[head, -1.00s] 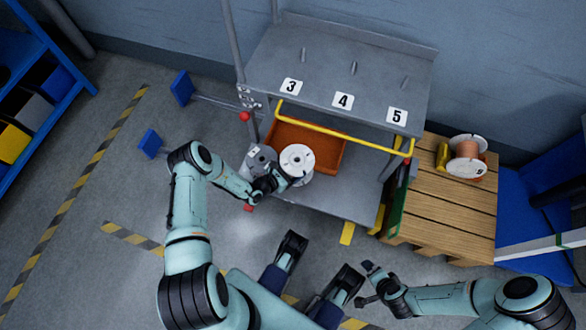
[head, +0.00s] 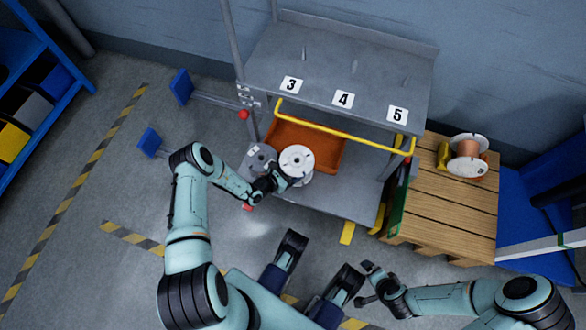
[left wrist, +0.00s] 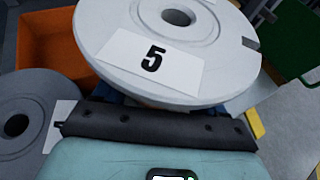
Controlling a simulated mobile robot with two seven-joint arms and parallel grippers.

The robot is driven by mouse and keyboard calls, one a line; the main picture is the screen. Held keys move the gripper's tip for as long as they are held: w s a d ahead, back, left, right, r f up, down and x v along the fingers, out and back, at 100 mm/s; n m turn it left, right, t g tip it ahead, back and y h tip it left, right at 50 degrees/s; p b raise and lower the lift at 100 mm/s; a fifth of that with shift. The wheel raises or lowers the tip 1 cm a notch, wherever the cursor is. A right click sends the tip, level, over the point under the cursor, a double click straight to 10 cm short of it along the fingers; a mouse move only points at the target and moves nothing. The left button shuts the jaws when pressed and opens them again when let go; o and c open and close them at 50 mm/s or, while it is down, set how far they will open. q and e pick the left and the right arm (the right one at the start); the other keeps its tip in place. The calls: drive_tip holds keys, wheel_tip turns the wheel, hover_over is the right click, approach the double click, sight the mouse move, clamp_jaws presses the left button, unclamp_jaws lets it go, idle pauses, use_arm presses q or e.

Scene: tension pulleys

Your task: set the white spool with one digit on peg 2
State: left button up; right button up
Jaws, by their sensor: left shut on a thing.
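The white spool (head: 296,157) is at the front of the cart's lower shelf, and my left gripper (head: 284,181) is shut on its near side. In the left wrist view the white spool (left wrist: 205,28) fills the top, with a label reading "5" on its upper flange and a round centre hole. The fingertips are hidden below the flange. No label reading 2 is in view; the upper shelf (head: 330,68) shows thin pegs with labels 3, 4 and 5. My right gripper (head: 366,284) is empty and open, low and away from the cart.
A grey spool (head: 259,160) stands left of the white spool, close to my left gripper. An orange bin (head: 328,153) lies behind on the lower shelf. A yellow rail (head: 345,127) crosses the upper shelf's front. A copper-wound spool (head: 468,148) lies on a wooden pallet (head: 445,205) at right.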

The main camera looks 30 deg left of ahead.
use_arm(q)
drive_tip(key=shift+f+b, duration=0.45)
drive_tip(key=shift+f, duration=0.25)
drive_tip(key=shift+f, duration=0.15)
idle(0.7)
drive_tip(key=shift+f+b, duration=0.95)
drive_tip(key=shift+f, duration=0.4)
drive_tip(key=shift+f, duration=0.15)
idle(0.5)
drive_tip(key=shift+f+b, duration=1)
drive_tip(key=shift+f, duration=0.35)
drive_tip(key=shift+f, duration=0.35)
